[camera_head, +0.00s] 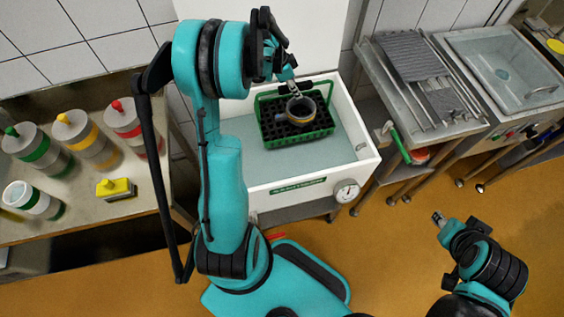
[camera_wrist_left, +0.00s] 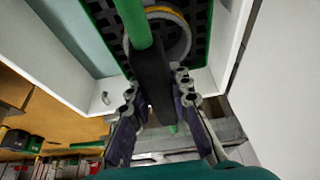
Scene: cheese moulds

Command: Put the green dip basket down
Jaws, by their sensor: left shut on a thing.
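The green dip basket (camera_head: 322,131) has a green rim and a black perforated grid, and is within the white vat (camera_head: 368,152). A dark round mould with a yellow band (camera_head: 301,110) sits in it. My left gripper (camera_head: 292,88) is above the basket's back side. In the left wrist view its fingers (camera_wrist_left: 156,92) are closed on the dark grip of the basket's green handle (camera_wrist_left: 133,22). I cannot tell whether the basket touches the vat floor. My right gripper (camera_head: 439,217) is low at the right, apart from the vat; its fingers are too small to read.
The vat has a pale blue-green bottom (camera_head: 262,160) and a round gauge (camera_head: 347,191) at its front. A table at left holds several lidded containers (camera_head: 77,130) and a yellow block (camera_head: 116,188). A steel draining stand (camera_head: 425,90) and sink (camera_head: 505,65) stand right.

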